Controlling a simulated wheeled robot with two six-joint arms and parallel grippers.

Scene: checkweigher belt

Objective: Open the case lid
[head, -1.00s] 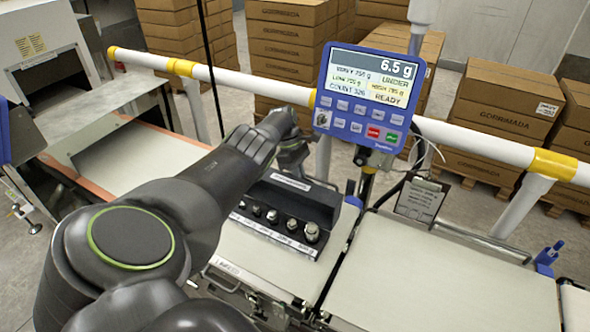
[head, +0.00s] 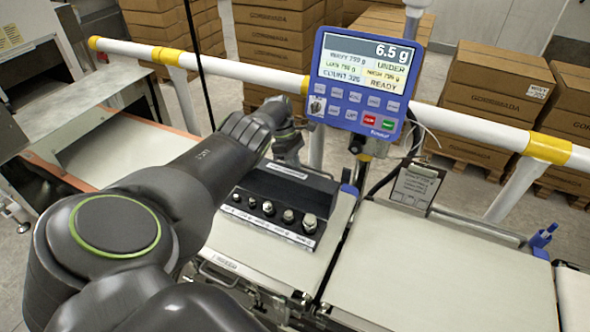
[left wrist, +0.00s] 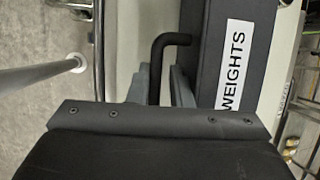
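The dark weights case (head: 318,195) stands on the left belt in the head view, with a row of several metal weights (head: 268,208) along its front. Its dark top with a white label (head: 287,171) looks flat and down. In the left wrist view the label reads WEIGHTS (left wrist: 236,55), and a black bent handle (left wrist: 170,40) sticks out from the case's side. My right gripper is not seen.
A blue display panel (head: 366,83) on a post stands behind the case. A white rail (head: 240,72) with yellow bands runs behind. The right belt (head: 440,265) is bare. Stacked cartons (head: 495,95) stand at the back.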

